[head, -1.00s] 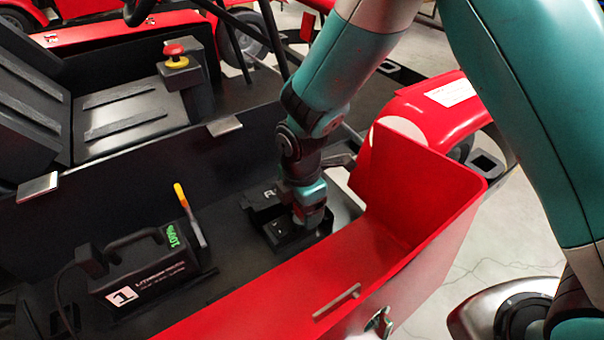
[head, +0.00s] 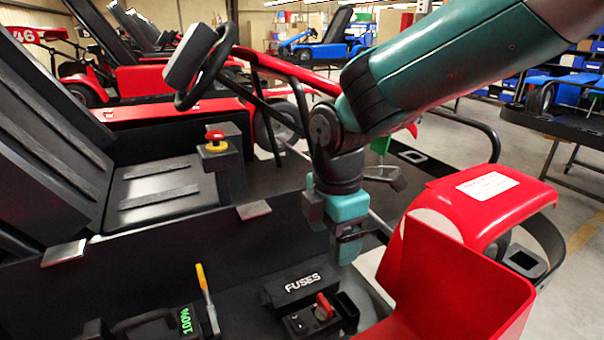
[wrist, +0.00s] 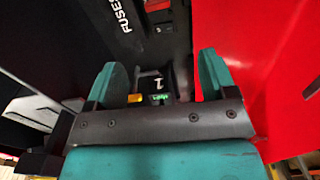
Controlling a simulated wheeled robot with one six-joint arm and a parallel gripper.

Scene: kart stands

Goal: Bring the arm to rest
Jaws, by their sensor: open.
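My gripper (head: 340,235) hangs above the black fuse box (head: 290,285) in the kart's side bay, apart from it. In the wrist view my gripper (wrist: 160,85) shows two teal fingers spread apart with nothing between them. My teal arm reaches in from the upper right.
A battery pack (head: 160,326) reading 100% and a yellow-tipped lever (head: 205,298) sit left of the fuse box. A red side panel (head: 455,285) and red fender (head: 485,205) stand to the right. The kart's steering wheel (head: 205,65) rises at the upper left.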

